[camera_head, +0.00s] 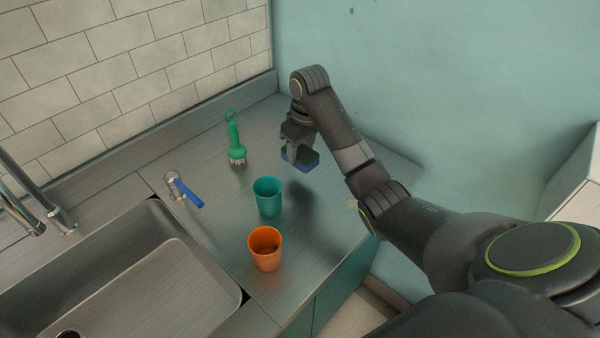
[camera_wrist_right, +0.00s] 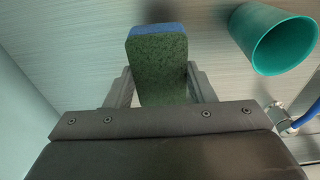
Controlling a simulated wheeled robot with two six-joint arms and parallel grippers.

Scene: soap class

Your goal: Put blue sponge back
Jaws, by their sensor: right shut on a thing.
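The blue sponge (camera_head: 301,158) has a dark green scouring side and a blue side. My right gripper (camera_head: 298,145) is shut on it at the right part of the steel counter. In the right wrist view the sponge (camera_wrist_right: 158,62) sits between the two fingers of my right gripper (camera_wrist_right: 160,82), its green face toward the camera and a blue strip at its far end. I cannot tell whether the sponge touches the counter. My left gripper is not in view.
A teal cup (camera_head: 268,197) and an orange cup (camera_head: 265,249) stand left of the sponge. The sink (camera_head: 130,290) is at lower left. A wall (camera_head: 420,80) rises behind the arm.

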